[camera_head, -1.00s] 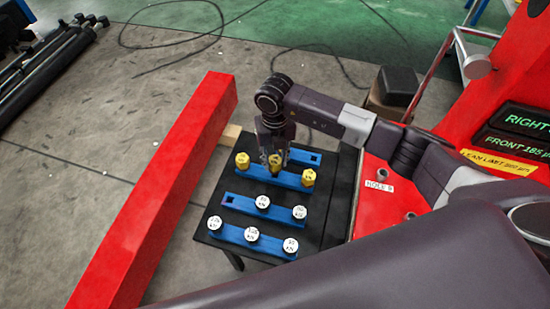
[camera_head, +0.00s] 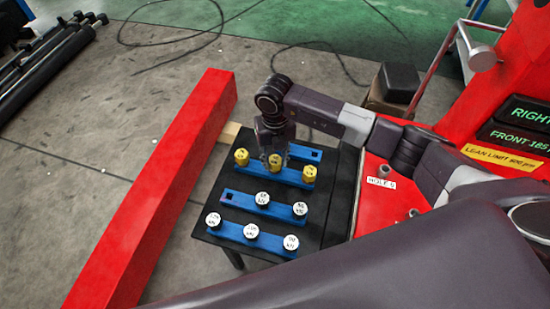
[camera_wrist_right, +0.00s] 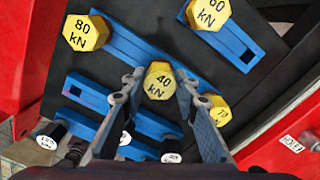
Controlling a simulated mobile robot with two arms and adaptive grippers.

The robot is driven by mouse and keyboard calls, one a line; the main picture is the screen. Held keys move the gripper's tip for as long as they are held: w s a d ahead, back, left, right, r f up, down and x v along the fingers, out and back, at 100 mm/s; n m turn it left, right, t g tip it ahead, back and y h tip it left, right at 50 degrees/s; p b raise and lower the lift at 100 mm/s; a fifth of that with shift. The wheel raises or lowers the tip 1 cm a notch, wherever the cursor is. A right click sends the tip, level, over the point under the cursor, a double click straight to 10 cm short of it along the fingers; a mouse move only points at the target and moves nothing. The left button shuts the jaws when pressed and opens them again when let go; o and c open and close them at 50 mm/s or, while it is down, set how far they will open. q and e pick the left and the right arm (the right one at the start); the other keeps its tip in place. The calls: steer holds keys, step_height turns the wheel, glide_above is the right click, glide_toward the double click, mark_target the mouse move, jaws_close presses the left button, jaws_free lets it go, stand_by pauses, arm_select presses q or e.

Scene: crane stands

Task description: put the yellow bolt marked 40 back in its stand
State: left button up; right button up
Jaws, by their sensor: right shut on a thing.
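The yellow bolt marked 40 (camera_head: 275,162) is between the fingers of my right gripper (camera_head: 273,150); it also shows in the right wrist view (camera_wrist_right: 160,80). The gripper is shut on its head from above. The bolt is in line with the middle of a blue stand (camera_head: 258,171), between the yellow bolt marked 80 (camera_head: 242,157) and another yellow bolt (camera_head: 309,173). Its shank is hidden, and its head looks low, near the stand. A yellow bolt marked 60 (camera_wrist_right: 208,12) sits in the stand behind. My left gripper is out of view.
The stands are on a black table (camera_head: 322,215). That rear stand has an empty hole (camera_head: 314,156). Two blue stands in front hold white bolts (camera_head: 250,231); one has an empty hole (camera_head: 229,195). A red beam (camera_head: 160,190) lies left, red machinery (camera_head: 470,125) right.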

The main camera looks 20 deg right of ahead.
mark_target(275, 160)
steer(key=shift+f+b, duration=0.45)
steer(key=shift+f, duration=0.15)
steer(key=o, duration=1.3)
steer(key=shift+r, duration=0.1)
steer(key=shift+r+p, duration=1.9)
steer(key=shift+r, duration=0.65)
